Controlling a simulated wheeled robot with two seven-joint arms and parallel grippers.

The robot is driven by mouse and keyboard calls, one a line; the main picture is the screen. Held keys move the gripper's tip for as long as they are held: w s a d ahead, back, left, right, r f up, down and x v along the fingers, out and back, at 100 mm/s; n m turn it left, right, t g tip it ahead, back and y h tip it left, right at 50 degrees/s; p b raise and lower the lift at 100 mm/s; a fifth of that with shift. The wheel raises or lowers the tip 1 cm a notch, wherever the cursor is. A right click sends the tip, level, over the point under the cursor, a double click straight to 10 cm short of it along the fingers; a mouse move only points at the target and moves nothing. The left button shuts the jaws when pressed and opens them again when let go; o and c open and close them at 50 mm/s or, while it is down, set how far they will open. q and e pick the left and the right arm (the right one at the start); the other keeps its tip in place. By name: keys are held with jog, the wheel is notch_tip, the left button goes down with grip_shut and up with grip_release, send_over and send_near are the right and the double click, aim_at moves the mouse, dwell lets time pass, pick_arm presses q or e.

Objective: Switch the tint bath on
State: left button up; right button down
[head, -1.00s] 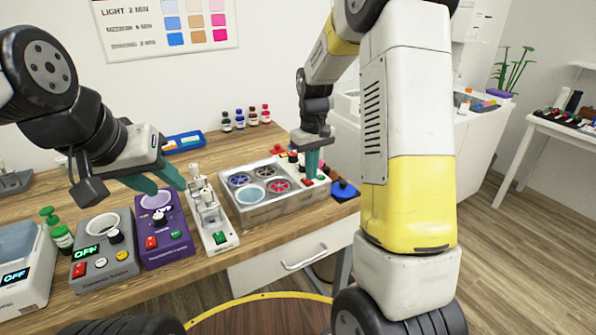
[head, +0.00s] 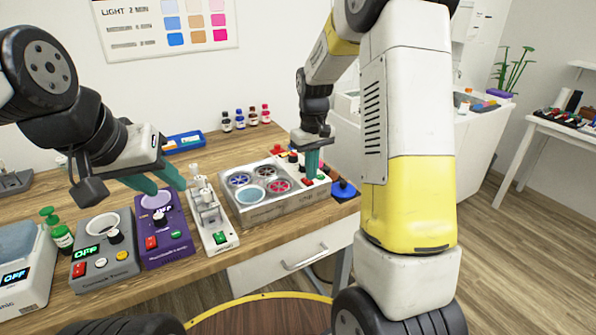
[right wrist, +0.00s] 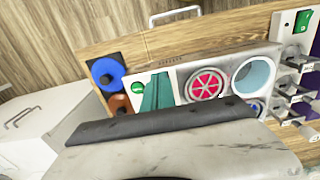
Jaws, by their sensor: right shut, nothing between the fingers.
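The tint bath appears to be the silver box (head: 262,207) with round wells, two showing blue and red wheel-like inserts and one pale blue. Its right end has a red button (head: 307,182) and a green button (head: 321,177); the green button (right wrist: 138,87) shows left of the fingers in the right wrist view. My right gripper (head: 312,175) is shut and empty, its teal fingers (right wrist: 157,92) pointing down at this end, close to both buttons. I cannot tell whether they touch. My left gripper (head: 169,189) is open and empty above the purple device.
A purple device (head: 166,247), a grey device reading OFF (head: 104,262) and a white basin unit reading OFF (head: 25,280) stand left. A white stand (head: 214,232) is beside the silver box. A blue knob-like thing (head: 344,190) lies right of it. Small bottles (head: 240,121) stand behind.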

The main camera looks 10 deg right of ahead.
aim_at(311, 186)
jog(key=shift+f, duration=0.95)
dwell(0.7)
notch_tip(311, 186, up, 7)
dwell(0.9)
jog(key=s+r+m+t+y, duration=0.1)
jog(key=s+r+m+t, duration=0.15)
jog(key=s+r, duration=0.8)
jog(key=s+a+t+y, duration=0.1)
jog(key=s+a+t, duration=0.1)
jog(key=s, duration=1.1)
jog(key=shift+s+r+m+t, duration=0.4)
jog(key=shift+m+t, duration=0.05)
jog(key=shift+t, duration=0.4)
